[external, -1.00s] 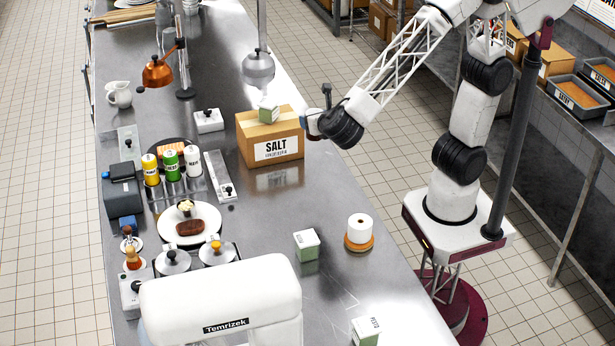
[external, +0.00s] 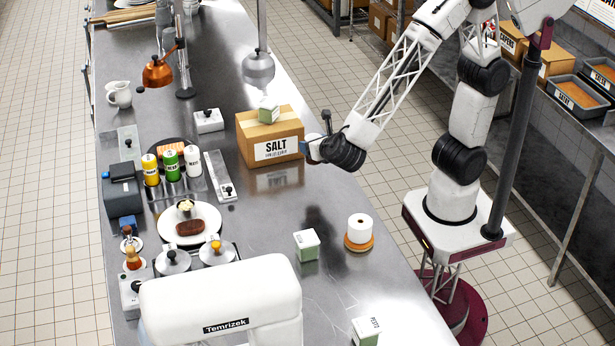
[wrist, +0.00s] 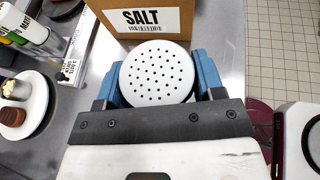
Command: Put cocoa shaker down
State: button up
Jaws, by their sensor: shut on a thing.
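The cocoa shaker (wrist: 157,74) shows in the wrist view as a round white lid with many small holes, seen from above. The blue fingers of my gripper (wrist: 158,82) are shut on it from both sides. Its label and lower body are hidden there. In the external view my gripper (external: 308,148) is just right of the SALT box, above the counter's right side; the shaker is mostly hidden by the wrist and cannot be made out clearly. A dark reflection lies on the counter below.
The SALT box (external: 270,138) stands close left of my gripper, with a small green-white box (external: 269,110) on top. Yellow, green and white shakers (external: 171,166) stand in a rack at left.

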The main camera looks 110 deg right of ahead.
notch_tip(320, 180, down, 5)
jog(key=shift+r, duration=0.1)
jog(key=shift+w, duration=0.1)
dwell(0.4)
jog(key=w+d+f, duration=0.1)
jog(key=w, duration=1.4)
jog(key=shift+w+d+f, duration=0.15)
jog(key=shift+w+f, duration=0.1)
jog(key=shift+w, duration=0.15)
jog(key=shift+f, duration=1.8)
jog(key=o, duration=1)
